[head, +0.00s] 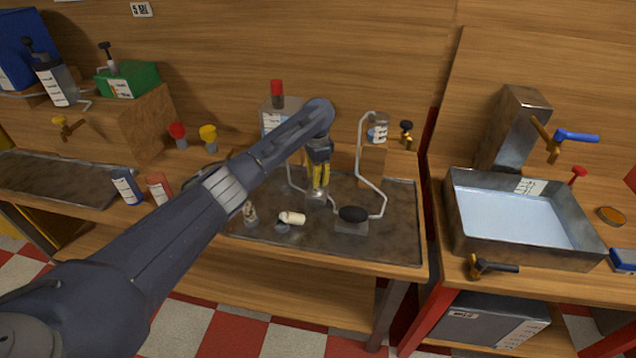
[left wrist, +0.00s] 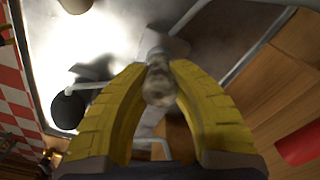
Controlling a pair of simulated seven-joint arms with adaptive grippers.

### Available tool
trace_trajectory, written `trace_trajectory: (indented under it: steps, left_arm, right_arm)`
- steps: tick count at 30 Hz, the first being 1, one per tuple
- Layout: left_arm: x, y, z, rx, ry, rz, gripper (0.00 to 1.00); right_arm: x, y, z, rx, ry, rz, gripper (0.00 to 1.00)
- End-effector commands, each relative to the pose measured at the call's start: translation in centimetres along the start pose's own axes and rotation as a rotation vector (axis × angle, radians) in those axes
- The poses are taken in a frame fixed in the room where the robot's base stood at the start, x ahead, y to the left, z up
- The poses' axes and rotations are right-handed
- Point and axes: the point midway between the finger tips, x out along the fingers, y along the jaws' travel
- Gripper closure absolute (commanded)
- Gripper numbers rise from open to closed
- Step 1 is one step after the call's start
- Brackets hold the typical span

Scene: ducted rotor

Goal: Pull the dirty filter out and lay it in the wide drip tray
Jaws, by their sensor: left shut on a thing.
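My left gripper (head: 319,182) points down over the dark, stained drip tray (head: 395,225) on the middle bench. Its yellow fingers (left wrist: 160,72) are shut on a small mottled grey-brown cylinder (left wrist: 159,88), which looks like the dirty filter. In the head view the fingers mostly hide it. A grey metal housing (head: 316,201) shows just below the fingertips; I cannot tell whether the filter is still seated in it. A cream cylinder (head: 294,218), probably a clean filter, lies on the tray to the left. My right gripper is not in view.
A black dome on a grey block (head: 352,215) and a bent pipe (head: 371,190) stand right of the gripper. A small brownish jar (head: 250,214) stands left. A water basin (head: 456,230) is on the right bench. The tray's front right is bare.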

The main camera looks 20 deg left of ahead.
Motion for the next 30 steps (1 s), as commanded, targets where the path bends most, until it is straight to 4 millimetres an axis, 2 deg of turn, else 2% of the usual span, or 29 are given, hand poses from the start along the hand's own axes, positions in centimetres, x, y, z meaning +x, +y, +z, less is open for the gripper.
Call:
trace_trajectory:
  steps: [30]
  left_arm:
    - [-1.14, -0.03, -0.01, 0.0, 0.001, -0.001, 1.0]
  right_arm:
    - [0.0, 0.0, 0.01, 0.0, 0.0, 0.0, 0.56]
